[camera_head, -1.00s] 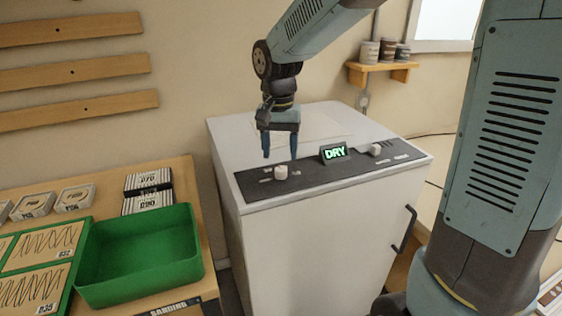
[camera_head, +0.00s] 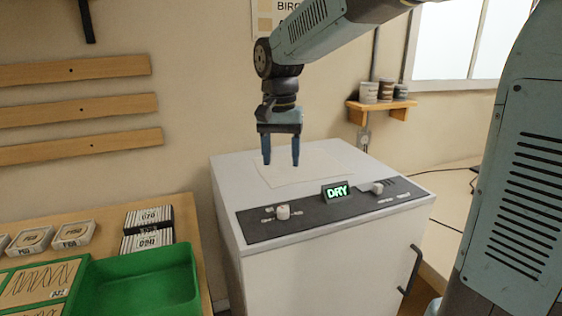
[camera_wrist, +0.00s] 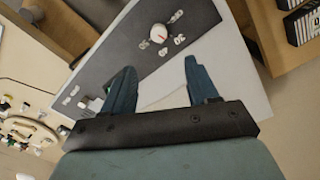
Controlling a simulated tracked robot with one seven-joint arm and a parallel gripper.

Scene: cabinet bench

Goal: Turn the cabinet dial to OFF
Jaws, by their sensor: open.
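The cabinet dial (camera_head: 283,212) is a small white knob at the left of the dark panel, with small labels around it. In the wrist view the dial (camera_wrist: 158,33) shows a red mark on its face; its labels are too small to read surely. My gripper (camera_head: 281,163) points down over the white cabinet top, behind and above the dial, apart from it. Its blue fingers are spread and empty, also in the wrist view (camera_wrist: 162,73). A lit green display (camera_head: 337,192) on the panel reads DRY.
The white cabinet (camera_head: 320,265) has a dark door handle (camera_head: 411,270). A green tray (camera_head: 145,280) and boxes stand on the wooden bench at left. A shelf with cans (camera_head: 381,105) hangs behind. Space above the panel is clear.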

